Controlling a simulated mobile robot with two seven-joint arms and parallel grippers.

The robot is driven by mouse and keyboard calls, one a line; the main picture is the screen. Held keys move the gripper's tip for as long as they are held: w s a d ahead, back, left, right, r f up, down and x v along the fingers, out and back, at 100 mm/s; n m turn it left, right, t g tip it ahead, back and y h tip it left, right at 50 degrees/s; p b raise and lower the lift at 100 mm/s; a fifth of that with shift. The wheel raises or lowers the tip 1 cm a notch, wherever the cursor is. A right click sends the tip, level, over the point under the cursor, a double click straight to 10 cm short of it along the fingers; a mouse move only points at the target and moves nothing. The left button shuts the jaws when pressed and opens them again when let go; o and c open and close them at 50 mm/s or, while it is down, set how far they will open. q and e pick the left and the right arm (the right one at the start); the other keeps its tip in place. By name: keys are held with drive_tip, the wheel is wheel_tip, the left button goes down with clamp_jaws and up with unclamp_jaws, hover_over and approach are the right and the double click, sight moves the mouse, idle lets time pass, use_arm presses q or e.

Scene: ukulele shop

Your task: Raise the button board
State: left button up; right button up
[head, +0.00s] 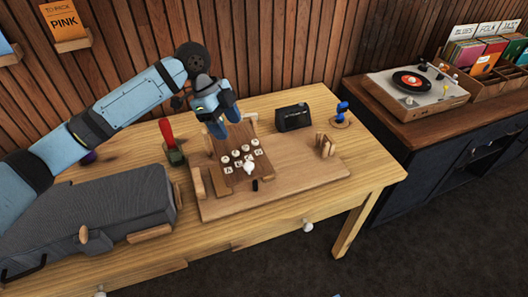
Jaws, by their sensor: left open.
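The button board (222,148) is a dark brown panel with several round white buttons and small white labels. It lies on a wider light wooden base (300,187) on the table, low and close to flat. My left gripper (228,122) is blue and open, above the far edge of the board, fingers pointing down. The fingers hide part of that edge, and I cannot tell whether they touch it. My right gripper is not in view.
A red-handled tool in a green holder (173,150) stands left of the base. A black box (293,117) and a blue item on a round stand (342,113) are behind. A dark grey case (100,215) fills the table's left. A record player (417,85) sits on the right cabinet.

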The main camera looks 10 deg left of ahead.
sight(248, 164)
use_arm(q)
drive_tip(key=x, duration=1.3)
drive_tip(key=shift+a, duration=0.2)
drive_tip(key=shift+s, duration=0.1)
clamp_jaws()
drive_tip(key=shift+r+p, duration=0.1)
drive_tip(key=shift+p, duration=0.25)
